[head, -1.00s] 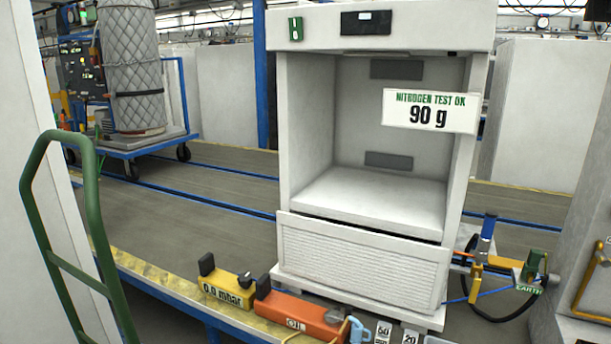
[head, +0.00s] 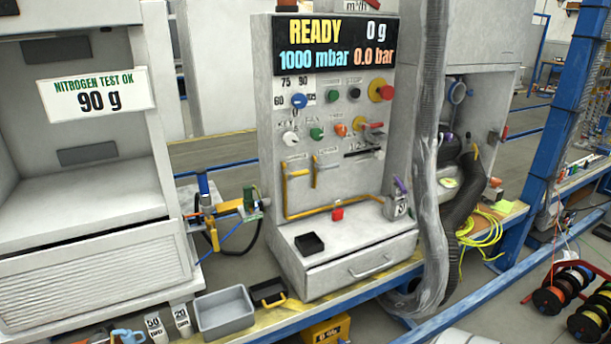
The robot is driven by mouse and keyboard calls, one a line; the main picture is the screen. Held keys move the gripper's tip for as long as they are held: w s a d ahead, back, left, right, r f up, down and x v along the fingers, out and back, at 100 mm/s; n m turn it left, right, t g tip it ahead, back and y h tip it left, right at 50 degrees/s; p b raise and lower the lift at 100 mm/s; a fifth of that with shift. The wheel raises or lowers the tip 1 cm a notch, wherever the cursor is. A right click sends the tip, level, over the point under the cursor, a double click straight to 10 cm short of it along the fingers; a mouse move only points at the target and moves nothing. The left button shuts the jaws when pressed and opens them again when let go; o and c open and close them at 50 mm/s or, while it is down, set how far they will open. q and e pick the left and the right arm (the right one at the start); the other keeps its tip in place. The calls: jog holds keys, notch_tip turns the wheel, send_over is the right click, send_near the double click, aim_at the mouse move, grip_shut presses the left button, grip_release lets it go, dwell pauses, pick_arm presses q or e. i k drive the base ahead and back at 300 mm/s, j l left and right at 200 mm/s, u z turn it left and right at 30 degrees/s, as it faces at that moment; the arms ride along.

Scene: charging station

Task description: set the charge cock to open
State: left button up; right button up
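The charging panel (head: 330,170) stands in the middle of the head view. Its display (head: 336,45) reads READY, 0 g, 1000 mbar and 0.0 bar. Below it are a blue knob (head: 299,101), several coloured buttons and a small red-orange lever (head: 371,125). Neither of my grippers is in view.
A white cabinet (head: 80,210) with a "90 g" sign (head: 95,100) stands at left. A blue-handled fitting (head: 204,190) lies between cabinet and panel. A grey tray (head: 225,315) sits in front. A thick hose (head: 430,150) hangs right of the panel; cable reels (head: 570,300) stand far right.

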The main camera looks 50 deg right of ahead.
aim_at(288, 174)
jog(key=z, duration=1.5)
